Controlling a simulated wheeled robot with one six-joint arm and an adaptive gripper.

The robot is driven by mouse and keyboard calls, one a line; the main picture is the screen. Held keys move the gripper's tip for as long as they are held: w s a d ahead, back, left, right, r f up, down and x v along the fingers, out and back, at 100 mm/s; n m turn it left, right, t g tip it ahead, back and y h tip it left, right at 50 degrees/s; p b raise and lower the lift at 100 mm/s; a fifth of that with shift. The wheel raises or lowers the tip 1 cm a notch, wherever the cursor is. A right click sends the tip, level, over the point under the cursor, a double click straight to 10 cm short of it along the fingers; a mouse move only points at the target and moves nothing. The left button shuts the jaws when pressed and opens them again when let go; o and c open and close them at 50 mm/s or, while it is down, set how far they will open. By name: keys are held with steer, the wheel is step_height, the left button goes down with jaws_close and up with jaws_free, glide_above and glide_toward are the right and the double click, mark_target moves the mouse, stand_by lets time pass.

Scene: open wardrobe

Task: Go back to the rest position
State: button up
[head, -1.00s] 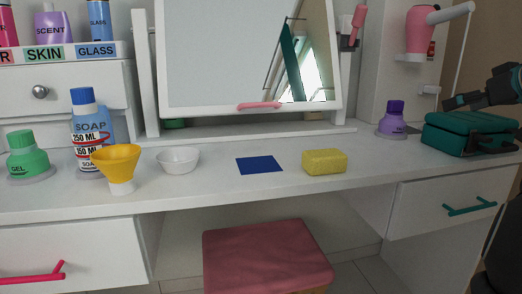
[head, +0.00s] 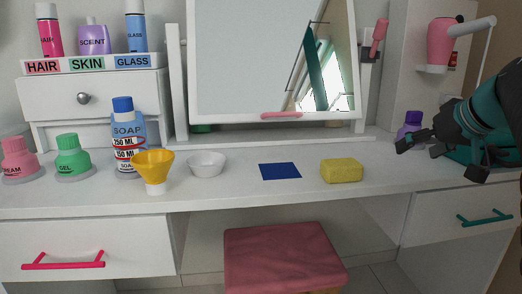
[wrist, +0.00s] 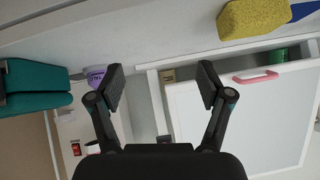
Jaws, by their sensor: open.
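My gripper (head: 433,160) is at the right of the head view, above the right part of the white tabletop, in front of the purple bottle and the teal case. In the wrist view my gripper (wrist: 162,85) shows its two black fingers spread wide with nothing between them. The gripper is open and touches nothing that I can see. My arm hides much of the teal case (wrist: 35,85), which shows at the left of the wrist view.
The tabletop (head: 235,195) bears a yellow sponge (head: 341,170), blue cloth (head: 280,171), white bowl (head: 206,164), yellow funnel (head: 153,168) and soap bottle (head: 128,140). A mirror (head: 270,60) stands behind. A pink stool (head: 283,260) is below. A pink hair dryer (head: 440,45) hangs at right.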

steer(key=s+a+f+g+p, duration=0.15)
steer(key=s+a+f, duration=0.25)
steer(key=a, duration=0.4)
steer(key=s+a+f+g+p, duration=0.1)
steer(key=s+a+f+p, duration=0.15)
steer(key=s+a, duration=0.35)
steer(key=s+a+f+g+h+p, duration=0.1)
steer(key=s+a+f+p, duration=0.1)
steer(key=s+a+f, duration=0.4)
steer(key=s+f, duration=0.3)
steer(key=f, duration=0.1)
steer(key=shift+a+f+h+p, duration=0.3)
steer(key=shift+a, duration=0.05)
